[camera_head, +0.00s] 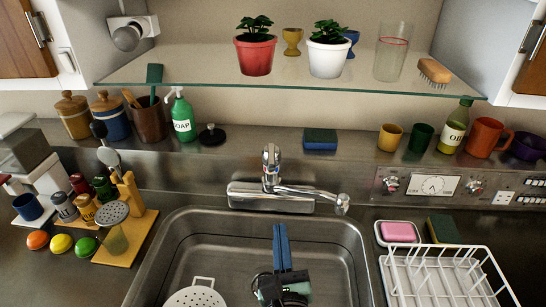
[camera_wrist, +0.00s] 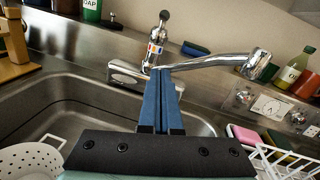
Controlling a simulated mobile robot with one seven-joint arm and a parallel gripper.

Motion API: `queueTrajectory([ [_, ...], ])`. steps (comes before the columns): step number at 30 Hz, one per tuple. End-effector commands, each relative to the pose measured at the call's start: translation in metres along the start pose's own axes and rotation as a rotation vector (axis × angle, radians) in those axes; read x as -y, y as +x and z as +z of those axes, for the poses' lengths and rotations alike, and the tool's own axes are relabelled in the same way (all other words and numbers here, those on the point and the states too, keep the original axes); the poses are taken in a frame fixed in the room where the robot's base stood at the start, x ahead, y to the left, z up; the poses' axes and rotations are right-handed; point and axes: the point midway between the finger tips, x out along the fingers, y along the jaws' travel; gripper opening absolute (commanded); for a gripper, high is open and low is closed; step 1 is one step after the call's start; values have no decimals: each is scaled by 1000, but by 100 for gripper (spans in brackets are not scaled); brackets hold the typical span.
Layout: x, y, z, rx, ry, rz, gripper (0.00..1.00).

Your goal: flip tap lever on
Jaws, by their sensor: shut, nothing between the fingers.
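The chrome tap (camera_head: 271,197) stands behind the sink, its base on the back ledge and its spout swung to the right. Its upright lever (camera_head: 270,158) is at the top of the body. In the wrist view the lever (camera_wrist: 160,25) rises above the coloured mark on the tap body, and the spout (camera_wrist: 215,62) runs right. My gripper (camera_head: 281,228) is over the sink, its blue fingers shut and empty. In the wrist view the fingertips (camera_wrist: 161,72) overlap the tap body below the lever. I cannot tell whether they touch it.
The steel sink (camera_head: 190,225) holds a white colander (camera_head: 196,295). A white dish rack (camera_head: 440,275), a pink soap (camera_head: 398,231) and a sponge (camera_head: 443,229) are on the right. A glass shelf (camera_head: 200,78) with plants hangs above. A blue sponge (camera_head: 320,138) lies behind the tap.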

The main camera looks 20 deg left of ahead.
Motion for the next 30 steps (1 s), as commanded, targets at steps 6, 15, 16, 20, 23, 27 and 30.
queueTrajectory([
  [6, -1, -1, -2, -3, 19, 1, 0],
  [15, -1, 8, 0, -2, 15, 2, 0],
  [16, -1, 11, 0, -1, 15, 2, 0],
  [20, 0, 31, 2, 0, 12, 3, 0],
  [23, 0, 49, 2, 0, 13, 3, 0],
  [27, -1, 74, 1, -1, 12, 2, 0],
  [30, -1, 92, 0, 0, 12, 3, 0],
])
